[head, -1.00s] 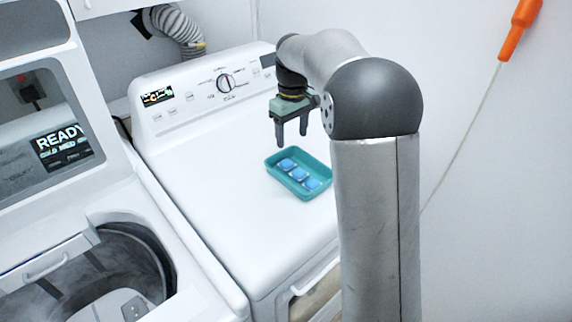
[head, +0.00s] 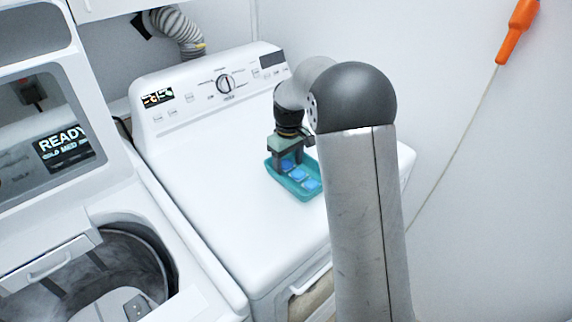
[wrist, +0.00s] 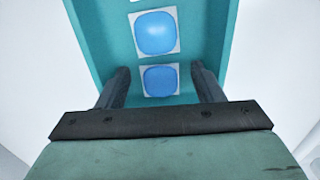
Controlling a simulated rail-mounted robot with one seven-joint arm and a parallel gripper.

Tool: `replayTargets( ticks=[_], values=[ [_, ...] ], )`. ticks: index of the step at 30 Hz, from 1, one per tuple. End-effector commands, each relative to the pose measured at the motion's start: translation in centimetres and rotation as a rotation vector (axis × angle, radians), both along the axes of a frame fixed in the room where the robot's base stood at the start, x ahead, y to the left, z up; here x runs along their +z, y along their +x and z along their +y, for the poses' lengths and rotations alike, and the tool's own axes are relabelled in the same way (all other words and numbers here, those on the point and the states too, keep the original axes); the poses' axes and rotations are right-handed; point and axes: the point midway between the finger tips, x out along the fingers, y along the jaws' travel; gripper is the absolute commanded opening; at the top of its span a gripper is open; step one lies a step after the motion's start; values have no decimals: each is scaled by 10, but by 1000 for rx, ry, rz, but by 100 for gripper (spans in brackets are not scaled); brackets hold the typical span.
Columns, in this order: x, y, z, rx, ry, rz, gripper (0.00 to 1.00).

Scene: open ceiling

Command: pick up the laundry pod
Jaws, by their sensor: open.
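Several blue laundry pods with pale square wrappers lie in a row in a teal tray on top of the white dryer. In the head view, one pod (head: 300,174) and a nearer one (head: 311,185) show, and the tray (head: 306,198) surrounds them. In the wrist view, one pod (wrist: 160,80) lies between the fingers and another (wrist: 155,33) lies beyond it. My gripper (head: 288,170) is open and points down over the far end of the tray. Its two fingers show on either side of the nearest pod in the wrist view (wrist: 160,82). I cannot tell whether they touch it.
The dryer top (head: 210,170) is clear around the tray. A control panel (head: 215,88) rises at its back. An open washer (head: 80,270) stands to the left. An orange handle on a cord (head: 518,30) hangs at the right wall.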

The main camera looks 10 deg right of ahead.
Motion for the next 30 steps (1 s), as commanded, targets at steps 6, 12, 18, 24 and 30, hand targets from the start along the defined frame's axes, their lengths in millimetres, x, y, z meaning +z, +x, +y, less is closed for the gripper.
replayTargets(
  ticks=[6,12,18,24,30],
  values=[
    [0,0,0,0,0,0,14],
    [1,0,0,0,0,0,13],
    [4,0,0,0,0,-1,13],
    [26,1,0,0,-1,-4,13],
    [64,-21,19,3,0,-6,13]
  ],
)
